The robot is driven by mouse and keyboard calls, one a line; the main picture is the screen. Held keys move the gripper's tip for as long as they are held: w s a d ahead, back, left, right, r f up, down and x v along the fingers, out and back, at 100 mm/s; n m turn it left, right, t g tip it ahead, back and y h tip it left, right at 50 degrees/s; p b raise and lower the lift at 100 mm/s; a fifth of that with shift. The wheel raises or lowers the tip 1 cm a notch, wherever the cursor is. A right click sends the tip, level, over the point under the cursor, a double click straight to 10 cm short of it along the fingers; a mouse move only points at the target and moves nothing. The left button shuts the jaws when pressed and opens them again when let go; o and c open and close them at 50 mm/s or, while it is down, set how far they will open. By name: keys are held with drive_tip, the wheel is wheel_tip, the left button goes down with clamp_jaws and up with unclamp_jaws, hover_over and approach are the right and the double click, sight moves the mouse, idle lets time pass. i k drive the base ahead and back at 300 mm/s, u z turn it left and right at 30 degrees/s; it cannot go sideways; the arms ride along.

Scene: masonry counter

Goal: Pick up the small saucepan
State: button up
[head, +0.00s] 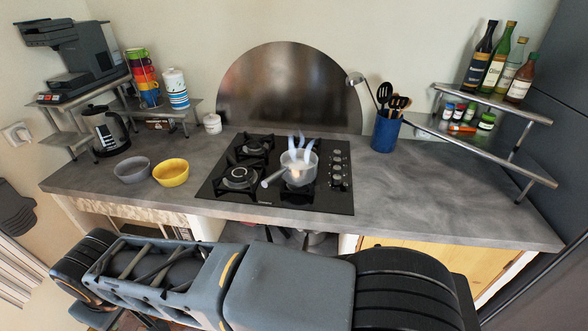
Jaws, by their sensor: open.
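The small saucepan (299,166) sits upright on the front right burner of the black gas hob (262,198) in the head view. It is pale grey metal, and its handle (273,177) points to the left and toward the front edge. My arm crosses the bottom of the view in front of the counter. My gripper is not in view.
A grey bowl (132,169) and a yellow bowl (171,173) stand left of the hob. A blue utensil pot (385,133) stands behind it on the right. A kettle (107,131) and shelves line the left. Bottles stand on the right shelf (492,103). The right counter is clear.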

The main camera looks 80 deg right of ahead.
sight(300, 174)
drive_tip(key=z, duration=2.55)
drive_tip(key=i, duration=0.5)
drive_tip(key=u, duration=0.4)
drive_tip(key=k, duration=0.95)
drive_tip(key=u, duration=1.45)
drive_tip(key=i, duration=1)
drive_tip(key=z, duration=1.25)
